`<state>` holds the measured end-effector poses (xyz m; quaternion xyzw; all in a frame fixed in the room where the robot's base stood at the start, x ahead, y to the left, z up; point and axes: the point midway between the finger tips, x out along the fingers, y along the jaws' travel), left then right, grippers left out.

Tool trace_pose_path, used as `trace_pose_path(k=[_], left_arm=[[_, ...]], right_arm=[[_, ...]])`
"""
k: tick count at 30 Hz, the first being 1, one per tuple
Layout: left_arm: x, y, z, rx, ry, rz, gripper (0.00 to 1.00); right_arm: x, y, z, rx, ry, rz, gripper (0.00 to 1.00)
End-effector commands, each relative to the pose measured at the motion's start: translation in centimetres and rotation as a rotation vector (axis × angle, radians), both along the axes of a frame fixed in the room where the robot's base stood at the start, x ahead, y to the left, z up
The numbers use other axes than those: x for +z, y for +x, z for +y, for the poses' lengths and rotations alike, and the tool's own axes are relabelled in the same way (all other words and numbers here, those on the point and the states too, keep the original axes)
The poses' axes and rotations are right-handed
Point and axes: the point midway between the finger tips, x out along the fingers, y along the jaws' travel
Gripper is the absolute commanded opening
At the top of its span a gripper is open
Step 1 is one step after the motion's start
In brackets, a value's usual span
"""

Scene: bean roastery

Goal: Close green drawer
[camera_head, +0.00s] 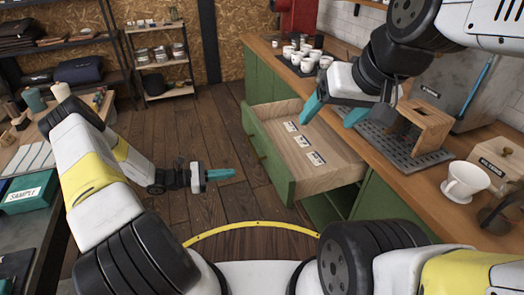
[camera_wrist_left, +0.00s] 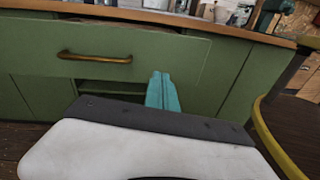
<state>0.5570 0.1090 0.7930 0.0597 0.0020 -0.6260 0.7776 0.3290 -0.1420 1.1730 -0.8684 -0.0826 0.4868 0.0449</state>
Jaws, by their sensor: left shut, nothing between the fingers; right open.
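The green drawer (camera_head: 268,158) stands pulled out from the counter, with cards lying on its bare wooden bottom. In the left wrist view its green front (camera_wrist_left: 140,58) shows a brass handle (camera_wrist_left: 95,57). My left gripper (camera_head: 220,174) is shut and empty, in front of the drawer and apart from it in the head view. Its teal fingers (camera_wrist_left: 162,92) also show in the left wrist view, in line with the right part of the front. My right gripper (camera_head: 333,112) is open and empty above the drawer's right side, near the counter edge.
The wooden counter (camera_head: 415,178) carries a black drip mat, a wooden stand (camera_head: 417,128), a white dripper cup (camera_head: 465,182) and several white cups (camera_head: 300,56). A table with a green SAMPLE box (camera_head: 28,193) is at left. The floor between is clear.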

Motion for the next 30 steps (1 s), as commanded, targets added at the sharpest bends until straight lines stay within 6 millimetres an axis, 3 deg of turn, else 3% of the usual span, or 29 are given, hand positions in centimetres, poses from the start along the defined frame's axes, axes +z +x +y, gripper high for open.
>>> trace_pose_path(k=[4, 11, 24, 30], left_arm=[[-2.4, 0.3, 0.1, 0.081, -0.081, 0.055, 0.00], [-2.9, 0.8, -1.1, 0.100, -0.103, 0.068, 0.00], [-2.9, 3.5, -9.7, 0.097, -0.102, 0.068, 0.00], [-2.9, 4.3, -12.3, 0.097, -0.100, 0.068, 0.00]], right_arm=[[0.0, 0.0, 0.0, 0.000, 0.000, 0.000, 0.76], [0.0, 0.0, 0.0, 0.000, 0.000, 0.000, 0.76], [0.0, 0.0, 0.0, 0.000, 0.000, 0.000, 0.76], [0.0, 0.0, 0.0, 0.000, 0.000, 0.000, 0.76]])
